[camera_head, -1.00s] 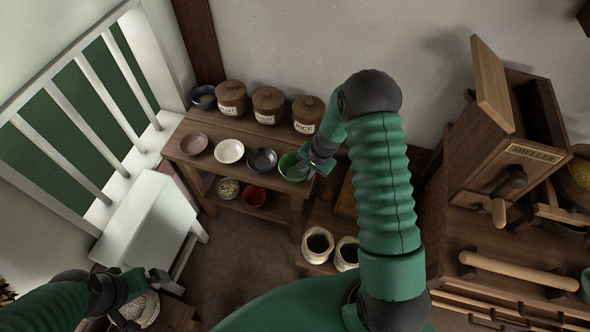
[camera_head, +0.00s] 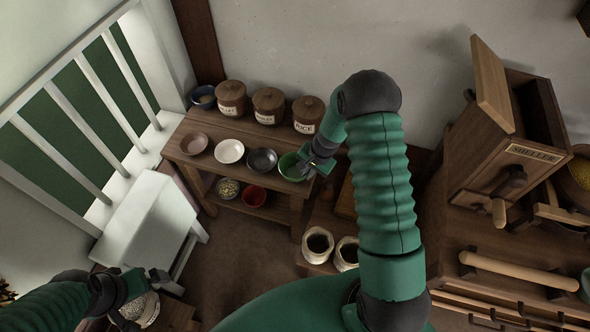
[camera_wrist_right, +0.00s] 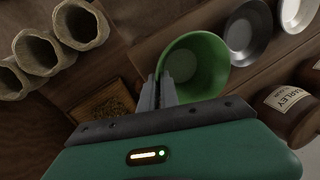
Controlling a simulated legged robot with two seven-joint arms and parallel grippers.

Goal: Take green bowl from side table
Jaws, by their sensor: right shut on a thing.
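The green bowl (camera_head: 288,168) stands at the right end of the wooden side table's top (camera_head: 208,163), beside a dark grey bowl (camera_head: 262,161). My right gripper (camera_head: 307,169) is at the bowl's right side. In the right wrist view, the fingers (camera_wrist_right: 158,92) are shut on the wall of the green bowl (camera_wrist_right: 203,62), which looks empty. Whether the bowl still touches the table is hard to tell. My left gripper (camera_head: 155,284) is at the lower left, away from the table; its finger gap is unclear.
A white bowl (camera_head: 229,151), a brown bowl (camera_head: 194,143) and lidded jars (camera_head: 268,105) share the tabletop. A red bowl (camera_head: 254,196) is on the lower shelf. Open sacks (camera_head: 318,244) stand to the right. A white slanted stand (camera_head: 148,215) is at left.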

